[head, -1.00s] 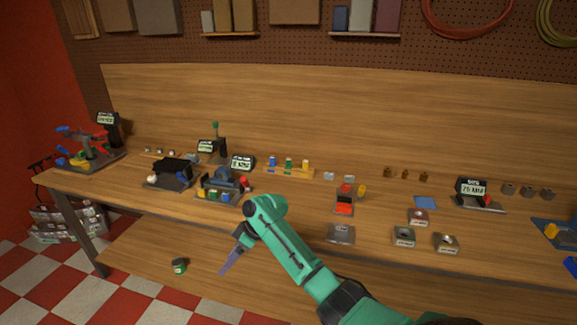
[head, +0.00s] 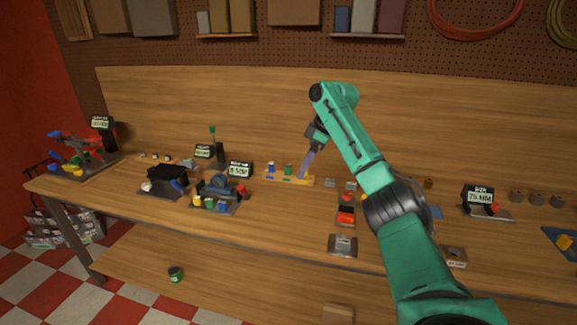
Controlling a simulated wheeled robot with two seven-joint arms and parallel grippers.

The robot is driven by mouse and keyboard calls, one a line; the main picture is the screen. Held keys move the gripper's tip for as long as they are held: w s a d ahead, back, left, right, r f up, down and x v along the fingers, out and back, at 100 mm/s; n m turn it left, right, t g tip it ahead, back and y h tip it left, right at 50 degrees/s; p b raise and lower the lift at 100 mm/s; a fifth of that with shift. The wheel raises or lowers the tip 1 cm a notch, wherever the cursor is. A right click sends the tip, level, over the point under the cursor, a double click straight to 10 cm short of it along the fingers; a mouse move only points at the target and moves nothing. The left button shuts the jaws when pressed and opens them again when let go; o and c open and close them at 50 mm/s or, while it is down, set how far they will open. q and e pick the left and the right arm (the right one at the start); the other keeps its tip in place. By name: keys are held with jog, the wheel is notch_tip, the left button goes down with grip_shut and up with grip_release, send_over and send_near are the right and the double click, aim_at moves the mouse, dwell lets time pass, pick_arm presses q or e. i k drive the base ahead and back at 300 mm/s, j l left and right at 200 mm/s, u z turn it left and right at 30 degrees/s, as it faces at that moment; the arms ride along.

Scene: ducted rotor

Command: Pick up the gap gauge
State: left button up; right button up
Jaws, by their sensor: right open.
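A small wooden rack (head: 277,178) stands on the bench near the back panel. It bears a blue-topped piece (head: 271,167) and a green-topped piece (head: 288,169). The gap gauge is not clearly identifiable at this size; it may be one of the rack pieces. My left gripper is out of view.
Fixtures with displays, one dark blue (head: 219,187), stand left of the rack. A red-topped block (head: 346,215) and a grey metal plate (head: 343,244) lie to the right. My right arm hides part of the bench's right side. Bare wood (head: 285,215) lies in front of the rack.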

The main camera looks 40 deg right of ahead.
aim_at(288, 172)
jog(key=i+l, duration=0.5)
jog(key=l, duration=0.15)
jog(key=i+l, duration=0.45)
jog(key=l, duration=0.2)
